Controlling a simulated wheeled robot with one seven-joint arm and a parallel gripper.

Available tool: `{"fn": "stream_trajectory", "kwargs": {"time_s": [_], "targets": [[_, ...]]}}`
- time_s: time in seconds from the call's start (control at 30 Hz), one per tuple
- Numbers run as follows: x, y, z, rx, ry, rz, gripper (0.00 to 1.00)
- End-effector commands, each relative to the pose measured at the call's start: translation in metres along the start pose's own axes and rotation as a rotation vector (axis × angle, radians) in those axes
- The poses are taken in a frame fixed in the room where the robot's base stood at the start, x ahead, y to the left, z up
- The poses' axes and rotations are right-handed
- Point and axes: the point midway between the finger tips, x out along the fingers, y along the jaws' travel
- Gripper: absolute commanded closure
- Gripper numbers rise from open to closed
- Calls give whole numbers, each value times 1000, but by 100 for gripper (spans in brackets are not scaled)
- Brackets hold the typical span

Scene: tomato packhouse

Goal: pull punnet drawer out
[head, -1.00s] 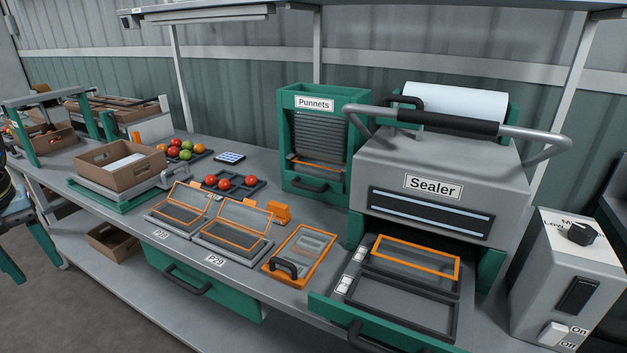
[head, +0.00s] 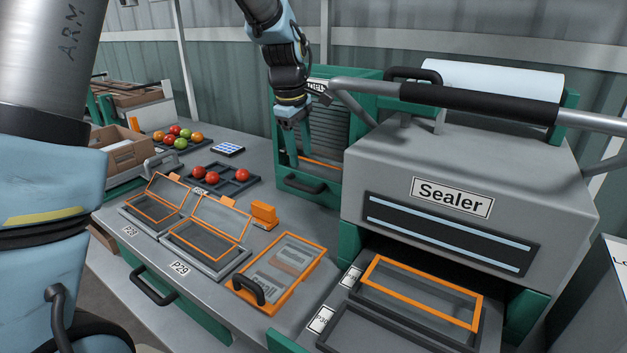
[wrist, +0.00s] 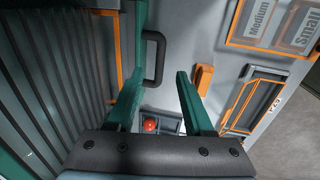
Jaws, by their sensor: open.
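The green Punnets dispenser (head: 352,75) stands at the back, left of the sealer. Its drawer front (head: 328,195) is at its foot, shut, with a black bar handle (head: 303,184). My gripper (head: 298,155) hangs fingers-down in front of the dispenser, just above that handle, and hides part of the dispenser's front and label. In the wrist view the two green fingers of my gripper (wrist: 161,75) are open and empty. The black handle (wrist: 159,60) shows between the fingertips, closer to the left one. I cannot tell whether they touch it.
The sealer (head: 450,165) stands close on the right, its tray (head: 385,335) pulled out. An orange-rimmed case (head: 290,268), two lidded P28 and P29 trays (head: 190,252) and an orange block (head: 263,214) lie in front. A tray of tomatoes (head: 240,184) is left of the drawer.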

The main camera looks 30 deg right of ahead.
Motion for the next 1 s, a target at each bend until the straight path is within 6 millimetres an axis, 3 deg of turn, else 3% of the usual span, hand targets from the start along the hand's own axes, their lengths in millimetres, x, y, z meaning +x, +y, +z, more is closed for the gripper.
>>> {"fn": "stream_trajectory", "kwargs": {"time_s": [0.3,0.5,0.9,1.0], "targets": [[58,-1,-1,0,-1,-4,48],[83,-1,-1,1,0,-1,48],[91,-1,-1,1,0,1,48],[91,-1,-1,1,0,1,59]]}}
